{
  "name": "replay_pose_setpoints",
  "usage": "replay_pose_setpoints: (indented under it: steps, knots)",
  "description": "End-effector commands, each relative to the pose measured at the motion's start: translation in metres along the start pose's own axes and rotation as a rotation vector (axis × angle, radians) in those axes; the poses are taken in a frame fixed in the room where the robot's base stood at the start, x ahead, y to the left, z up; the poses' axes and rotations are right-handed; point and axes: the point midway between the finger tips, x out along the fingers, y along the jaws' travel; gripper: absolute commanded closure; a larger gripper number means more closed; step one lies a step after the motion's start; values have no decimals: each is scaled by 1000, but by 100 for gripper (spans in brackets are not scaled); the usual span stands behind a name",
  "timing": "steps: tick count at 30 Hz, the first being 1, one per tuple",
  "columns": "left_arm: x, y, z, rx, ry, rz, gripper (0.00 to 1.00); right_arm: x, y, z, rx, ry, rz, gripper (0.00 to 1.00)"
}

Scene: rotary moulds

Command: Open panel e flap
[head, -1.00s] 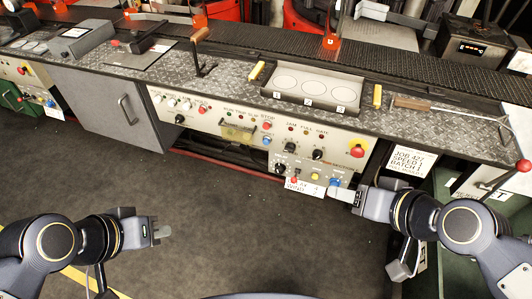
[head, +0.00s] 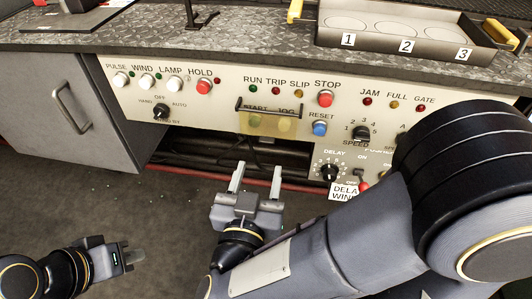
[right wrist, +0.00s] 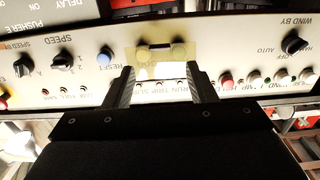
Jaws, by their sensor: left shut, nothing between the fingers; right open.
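The flap (head: 267,125) is a small translucent yellowish cover over the START and JOG buttons on the cream control panel (head: 218,84). It looks down over the buttons, with a dark bar along its top. My right gripper (head: 257,176) is open and empty, below and in front of the flap in the head view. In the right wrist view, where the panel appears upside down, the flap (right wrist: 157,69) shows between and beyond the open fingers (right wrist: 164,84). I cannot tell whether they touch it. My left gripper (head: 133,256) is shut and empty, low at the left, away from the panel.
A red HOLD button (head: 204,87), red STOP button (head: 326,99) and blue RESET button (head: 320,128) are near the flap. A tray (head: 390,47) stands on the worktop above. Below the panel is a dark recess. A grey cabinet door (head: 50,110) is at left.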

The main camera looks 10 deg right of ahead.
Motion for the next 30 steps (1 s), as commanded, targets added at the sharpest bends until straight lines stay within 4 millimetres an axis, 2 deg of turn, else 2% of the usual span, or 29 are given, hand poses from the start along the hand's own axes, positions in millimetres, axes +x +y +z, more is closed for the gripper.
replay_pose_setpoints:
  steps: [6, 12, 16, 23, 26, 30]
  knots:
    - [8, -4, 4, 0, 0, 0, 100, 36, 1, 1, 6, -3, 6, 49]
    - [13, -6, 7, 0, 0, 0, 100, 62, 0, 0, 6, -3, 2, 49]
    - [14, -6, 7, 0, 0, 0, 100, 70, 0, -1, 4, -1, 0, 49]
    - [14, -6, 7, 0, 0, 0, 100, 71, 0, -1, 4, -2, -1, 49]
    - [14, -6, 7, 0, 0, 0, 100, 71, 0, -1, 4, -2, -1, 58]
    - [14, -6, 7, 0, 0, 0, 100, 71, 0, -1, 4, -2, -1, 77]
